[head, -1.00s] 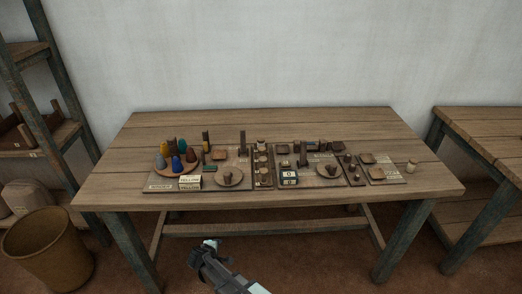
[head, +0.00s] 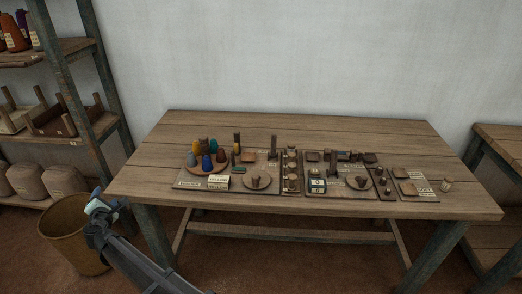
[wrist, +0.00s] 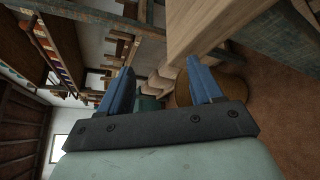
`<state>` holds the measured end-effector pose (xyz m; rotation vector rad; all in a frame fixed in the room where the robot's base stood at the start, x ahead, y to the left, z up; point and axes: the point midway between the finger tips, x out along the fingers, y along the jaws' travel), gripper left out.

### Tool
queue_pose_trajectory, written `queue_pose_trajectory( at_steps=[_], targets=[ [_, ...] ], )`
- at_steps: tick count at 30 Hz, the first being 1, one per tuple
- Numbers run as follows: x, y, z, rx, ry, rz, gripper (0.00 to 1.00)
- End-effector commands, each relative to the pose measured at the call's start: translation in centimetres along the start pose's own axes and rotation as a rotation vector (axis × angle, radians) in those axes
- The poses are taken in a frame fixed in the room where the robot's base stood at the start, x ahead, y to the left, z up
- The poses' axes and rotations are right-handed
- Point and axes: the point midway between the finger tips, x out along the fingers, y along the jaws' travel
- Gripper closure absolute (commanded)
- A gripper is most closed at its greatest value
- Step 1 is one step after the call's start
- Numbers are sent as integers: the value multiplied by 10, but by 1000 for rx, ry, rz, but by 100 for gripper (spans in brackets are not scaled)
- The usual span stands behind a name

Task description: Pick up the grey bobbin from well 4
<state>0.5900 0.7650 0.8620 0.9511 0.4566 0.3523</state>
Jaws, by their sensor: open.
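The grey bobbin (head: 192,159) appears to be the grey-blue cone at the front left of a round wooden tray (head: 190,170) at the left of the table. Yellow, green, blue, dark red and other cones stand close around it. Well numbers are too small to read. My gripper (head: 101,205) is low at the left, off the table's front left corner and in front of the basket, well away from the bobbin. In the wrist view my gripper (wrist: 162,88) has its two blue fingers apart with nothing between them.
The wooden table (head: 330,126) has a clear back strip. A shelf rack (head: 70,60) stands left, and a basket (head: 62,225) stands on the floor.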

Motion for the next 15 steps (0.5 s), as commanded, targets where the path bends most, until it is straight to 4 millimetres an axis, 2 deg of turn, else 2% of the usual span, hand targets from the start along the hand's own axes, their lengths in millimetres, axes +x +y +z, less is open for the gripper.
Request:
queue_pose_trajectory(
  at_steps=[1, 6, 9, 15],
  targets=[
    [3, 15, 19, -30, -28, 3, 35],
    [9, 49, 84, -150, -122, -19, 35],
    [11, 64, 117, -207, -168, -39, 35],
    [14, 81, 176, -260, -242, -93, 35]
  ],
)
